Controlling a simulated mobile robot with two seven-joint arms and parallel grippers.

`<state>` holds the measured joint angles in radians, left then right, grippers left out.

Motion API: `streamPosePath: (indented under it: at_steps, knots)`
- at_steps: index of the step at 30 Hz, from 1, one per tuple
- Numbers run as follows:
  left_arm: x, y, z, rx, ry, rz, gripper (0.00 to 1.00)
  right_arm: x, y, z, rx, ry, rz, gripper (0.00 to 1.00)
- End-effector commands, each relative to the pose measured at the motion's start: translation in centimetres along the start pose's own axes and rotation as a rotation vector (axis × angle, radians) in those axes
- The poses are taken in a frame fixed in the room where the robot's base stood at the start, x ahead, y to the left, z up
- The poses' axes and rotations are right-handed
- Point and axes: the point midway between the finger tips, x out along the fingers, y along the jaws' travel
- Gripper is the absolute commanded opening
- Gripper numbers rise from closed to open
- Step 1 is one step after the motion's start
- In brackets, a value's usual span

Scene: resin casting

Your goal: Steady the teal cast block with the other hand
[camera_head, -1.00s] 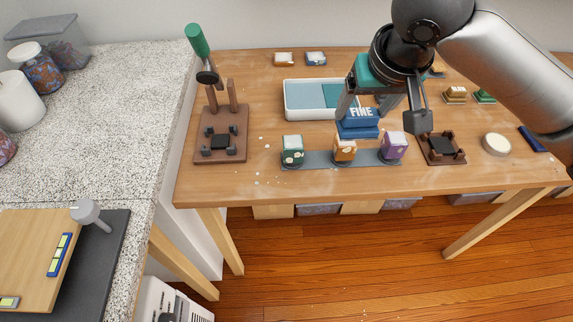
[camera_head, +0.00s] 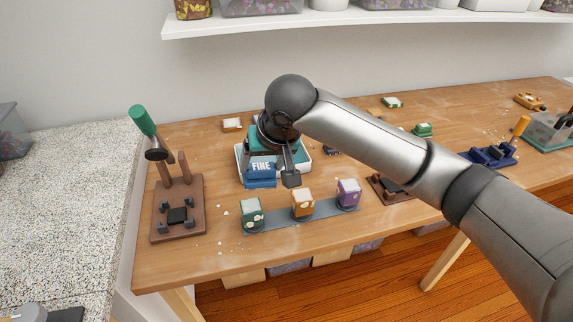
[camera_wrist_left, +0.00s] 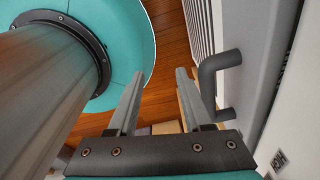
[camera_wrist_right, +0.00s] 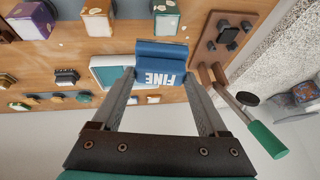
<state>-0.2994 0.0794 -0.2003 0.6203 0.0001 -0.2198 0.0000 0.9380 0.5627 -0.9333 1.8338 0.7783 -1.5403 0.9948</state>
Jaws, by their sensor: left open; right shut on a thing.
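The teal cast block (camera_head: 252,213), dark green with a pale, blotched top, stands at the left end of a grey strip (camera_head: 276,219), beside an orange block (camera_head: 302,204) and a purple block (camera_head: 348,193). It also shows at the top of the right wrist view (camera_wrist_right: 166,18). My right gripper (camera_wrist_right: 160,74) is shut on a blue sanding block marked FINE (camera_head: 261,170), behind the teal block and apart from it. My left gripper (camera_wrist_left: 160,73) is open and empty. It is outside the head view, with wooden floor beyond its fingers.
A white tray (camera_head: 307,161) lies behind the sanding block. A brown stand (camera_head: 190,222) with a green-handled tool (camera_head: 142,121) stands at left. A brown fixture (camera_head: 388,189) lies right of the strip. The table's front is mostly clear. A shelf (camera_head: 350,20) hangs above.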

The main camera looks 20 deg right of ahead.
Motion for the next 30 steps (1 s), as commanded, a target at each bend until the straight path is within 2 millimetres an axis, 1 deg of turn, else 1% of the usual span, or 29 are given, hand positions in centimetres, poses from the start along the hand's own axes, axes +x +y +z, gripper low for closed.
streamPosePath:
  at_steps: [1,5,13,14,17,19,21,23,26,27,29,30]
  knots:
    - [0.0,0.0,0.1,0.0,-0.001,0.0,0.5,0.8,-0.5,-0.2,0.003,0.003,-0.008,0.32]
    - [0.0,0.0,0.1,0.0,-0.001,-0.001,0.5,1.8,-1.1,-0.6,0.004,0.016,-0.016,0.32]
    - [0.0,-0.1,0.1,0.0,-0.002,-0.001,0.5,2.0,-1.2,-0.7,0.003,0.02,-0.017,0.32]
    - [0.0,-0.1,0.1,0.0,-0.002,-0.001,0.51,2.0,-1.2,-0.7,0.003,0.02,-0.017,0.32]
    - [0.0,0.0,-0.2,0.002,-0.001,-0.001,0.62,2.0,-1.2,-0.7,0.004,0.02,-0.017,0.32]
    - [-0.1,0.2,-1.0,0.008,-0.001,-0.001,0.7,2.0,-1.1,-0.7,0.004,0.02,-0.017,0.32]
    - [-0.1,0.5,-2.5,0.017,-0.003,-0.007,0.75,2.0,-1.1,-0.7,0.004,0.02,-0.017,0.32]
    - [-0.4,0.7,-4.3,0.027,-0.004,-0.019,0.75,2.0,-1.1,-0.7,0.004,0.02,-0.017,0.32]
    - [-1.1,1.0,-8.0,0.04,-0.002,-0.063,0.75,2.0,-1.1,-0.7,0.004,0.02,-0.017,0.32]
    - [-1.6,1.0,-9.7,0.043,0.002,-0.092,0.75,2.0,-1.1,-0.7,0.004,0.02,-0.017,0.32]
    - [-2.5,0.9,-12.3,0.039,0.015,-0.141,0.75,2.0,-1.1,-0.7,0.004,0.02,-0.017,0.32]
    - [-3.3,0.8,-14.0,0.034,0.03,-0.178,0.75,2.0,-1.1,-0.7,0.004,0.02,-0.017,0.32]
